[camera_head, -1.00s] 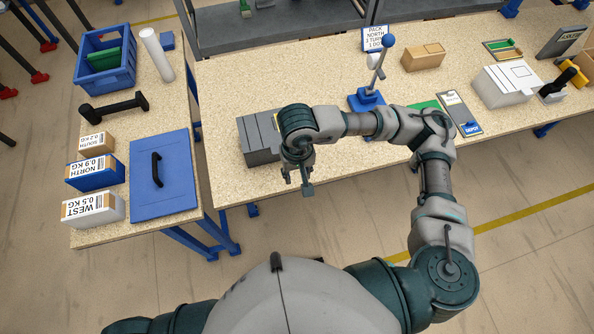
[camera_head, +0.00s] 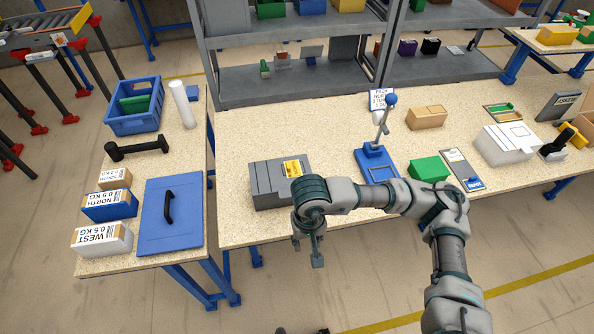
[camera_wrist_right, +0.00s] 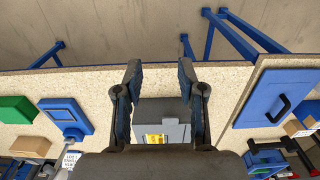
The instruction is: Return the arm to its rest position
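My right arm reaches in from the lower right of the head view, over the long table's front edge. Its gripper (camera_head: 308,254) points down just in front of that edge, apart from everything on the table. In the right wrist view the two fingers of this gripper (camera_wrist_right: 159,72) stand wide apart with nothing held between them. A grey box-shaped device with a yellow label (camera_head: 273,184) lies on the table behind the gripper; it also shows beyond the fingers in the wrist view (camera_wrist_right: 165,112). My left gripper is out of view.
The long table (camera_head: 237,218) holds a blue lever stand (camera_head: 374,160), a green block (camera_head: 429,169) and a cardboard box (camera_head: 427,117). The left table has a blue crate (camera_head: 135,120), a blue lidded panel (camera_head: 165,230) and labelled parcels (camera_head: 103,238). Floor in front is clear.

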